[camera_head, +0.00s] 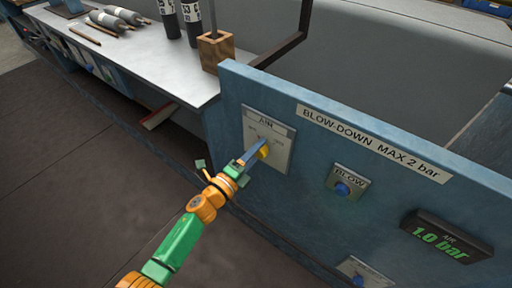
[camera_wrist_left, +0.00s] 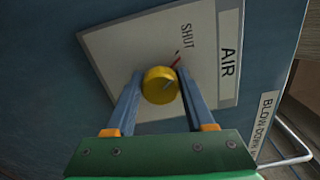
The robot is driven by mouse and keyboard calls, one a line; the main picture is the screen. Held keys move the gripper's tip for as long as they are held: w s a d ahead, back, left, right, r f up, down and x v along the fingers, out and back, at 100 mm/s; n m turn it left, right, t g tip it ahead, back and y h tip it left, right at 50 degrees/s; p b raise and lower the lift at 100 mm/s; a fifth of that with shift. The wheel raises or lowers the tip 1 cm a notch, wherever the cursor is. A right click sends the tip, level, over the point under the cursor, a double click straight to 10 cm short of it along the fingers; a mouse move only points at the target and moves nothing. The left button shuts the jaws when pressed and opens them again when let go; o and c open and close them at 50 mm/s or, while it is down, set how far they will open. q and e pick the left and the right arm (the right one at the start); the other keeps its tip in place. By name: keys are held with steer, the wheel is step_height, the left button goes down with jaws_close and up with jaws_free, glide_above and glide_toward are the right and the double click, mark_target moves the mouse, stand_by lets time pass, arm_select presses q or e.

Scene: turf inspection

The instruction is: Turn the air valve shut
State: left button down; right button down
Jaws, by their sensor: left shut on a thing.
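The air valve is a round yellow knob (camera_head: 264,152) on a pale plate (camera_head: 282,158) labelled AIR, on the blue panel. In the left wrist view the knob (camera_wrist_left: 160,86) has a dark line on its face, and the word SHUT (camera_wrist_left: 186,36) and a red mark (camera_wrist_left: 177,59) are on the plate beside it. My left gripper (camera_head: 258,152) is shut on the knob, one finger on each side. The air display (camera_head: 446,237) at the lower right reads 1.0 bar. My right gripper is not in view.
A blue BLOW button (camera_head: 342,189) sits right of the valve, under a BLOW-DOWN MAX 2 bar label (camera_head: 372,143). Another blue button (camera_head: 358,281) is at the bottom edge. A wooden block (camera_head: 216,52) and grey cylinders (camera_head: 116,19) stand or lie on the bench behind.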

arm_select(q)
steer(key=shift+d+n, duration=0.15)
steer(key=shift+n, duration=0.65)
steer(key=shift+c, duration=2.4)
jaws_free()
steer(key=shift+o, duration=1.1)
steer(key=shift+s+d+r, duration=0.1)
steer(key=shift+s+d, duration=0.05)
steer(key=shift+d, duration=0.05)
steer(key=shift+a, duration=0.1)
steer(key=p+v, duration=0.1)
steer(key=v, duration=0.6)
